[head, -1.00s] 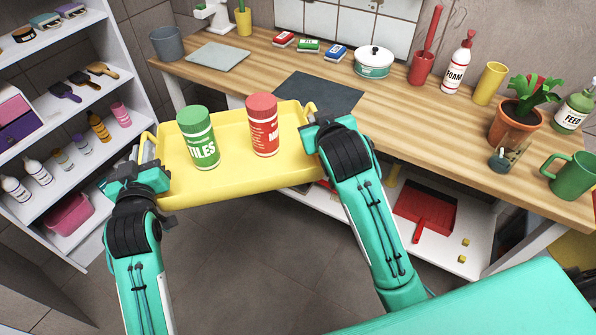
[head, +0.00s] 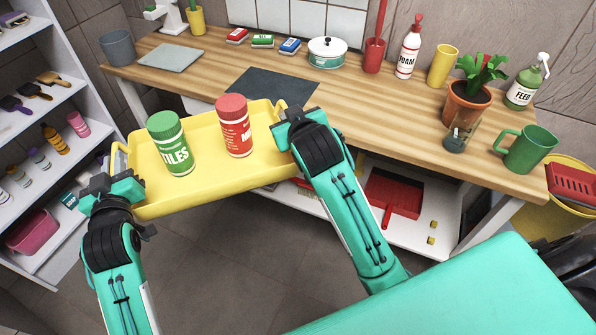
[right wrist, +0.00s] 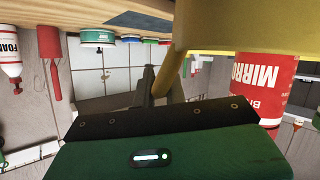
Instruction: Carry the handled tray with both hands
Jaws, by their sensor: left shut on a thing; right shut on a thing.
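The yellow handled tray (head: 218,187) is held up in front of the workbench in the head view. A green-lidded canister marked TILES (head: 171,145) and a red canister (head: 234,127) stand upright on it. My left gripper (head: 117,172) is shut on the tray's left handle. My right gripper (head: 287,118) is shut on the right handle, partly hidden by its own wrist. In the right wrist view the yellow handle (right wrist: 172,72) runs into the dark fingers, and the red canister (right wrist: 264,90) shows beside it.
The wooden workbench (head: 190,78) lies beyond the tray, with a dark slate mat (head: 262,85) and grey board (head: 172,57) on it. Shelves (head: 40,130) are at left.

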